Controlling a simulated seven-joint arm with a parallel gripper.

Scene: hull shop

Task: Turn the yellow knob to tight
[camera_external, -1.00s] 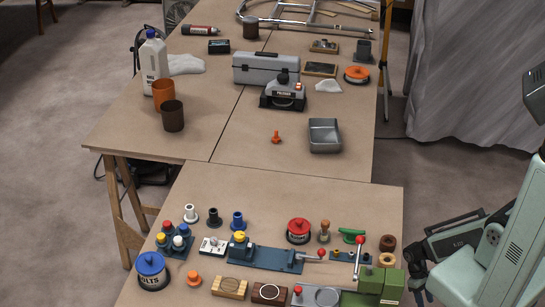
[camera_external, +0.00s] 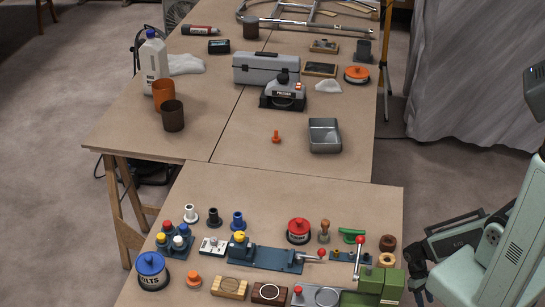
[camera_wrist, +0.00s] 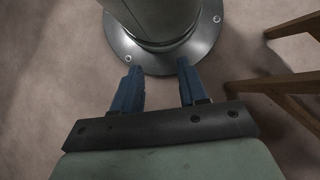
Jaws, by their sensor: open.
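A yellow knob (camera_external: 239,237) sits on the left end of a long blue fixture (camera_external: 272,258) on the near table. Its markings are too small to read, so I cannot tell its setting. A second yellow top (camera_external: 161,238) shows among several coloured knobs in a blue block further left. My gripper (camera_external: 418,280) is partly visible at the right, beside the near table and well away from the yellow knob. In the wrist view my gripper (camera_wrist: 158,68) has two blue fingers apart with nothing between them, pointing down over the floor and my base. No knob shows there.
A green and grey vise (camera_external: 380,287) and a red-balled lever (camera_external: 359,241) stand between my gripper and the knob. The near table's back strip is clear. Wooden legs (camera_wrist: 275,88) show in the wrist view.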

